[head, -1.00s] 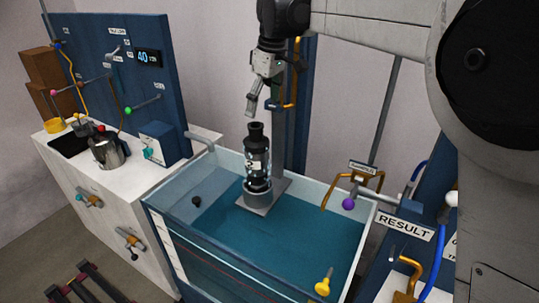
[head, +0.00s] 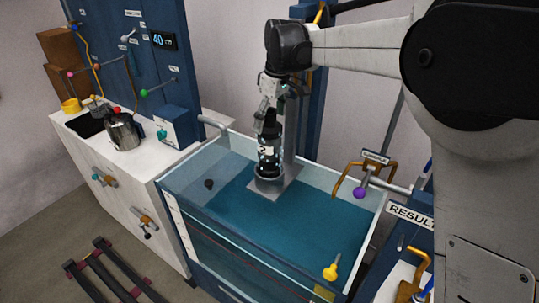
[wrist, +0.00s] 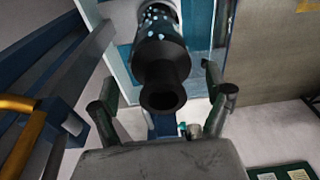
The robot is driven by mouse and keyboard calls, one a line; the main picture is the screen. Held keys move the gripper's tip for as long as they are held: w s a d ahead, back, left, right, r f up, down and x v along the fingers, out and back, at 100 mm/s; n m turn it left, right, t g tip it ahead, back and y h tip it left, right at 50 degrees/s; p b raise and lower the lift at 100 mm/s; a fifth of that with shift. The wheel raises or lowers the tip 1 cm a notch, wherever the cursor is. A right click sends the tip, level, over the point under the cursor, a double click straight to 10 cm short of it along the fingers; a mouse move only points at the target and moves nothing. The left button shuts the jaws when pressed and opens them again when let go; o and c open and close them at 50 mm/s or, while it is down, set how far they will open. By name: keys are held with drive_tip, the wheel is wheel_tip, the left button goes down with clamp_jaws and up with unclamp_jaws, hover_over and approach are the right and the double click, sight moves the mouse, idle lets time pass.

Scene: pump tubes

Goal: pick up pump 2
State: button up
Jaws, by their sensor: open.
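Pump 2 (head: 268,152) is a dark cylinder with a clear, speckled middle section. It stands upright in a grey round holder (head: 268,182) on a plate in the water tank. In the wrist view the pump's dark open top (wrist: 163,85) faces the camera. My gripper (head: 266,112) is at the pump's top in the head view. In the wrist view my gripper (wrist: 163,105) is open, with fingers on both sides of the pump neck and visible gaps. I cannot tell whether any finger touches it.
The tank (head: 270,258) holds blue water. A grey post (head: 291,130) stands close behind the pump. A yellow-handled tool (head: 331,271) is at the tank's front, and a purple knob (head: 359,193) is at its right. A white counter (head: 125,160) with a metal pot (head: 124,131) stands left.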

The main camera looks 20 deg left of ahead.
sight(268, 129)
drive_tip(key=f, duration=0.4)
drive_tip(key=shift+a, duration=0.25)
drive_tip(key=c, duration=1.9)
drive_tip(key=shift+c, duration=0.4)
drive_tip(key=shift+r, duration=0.1)
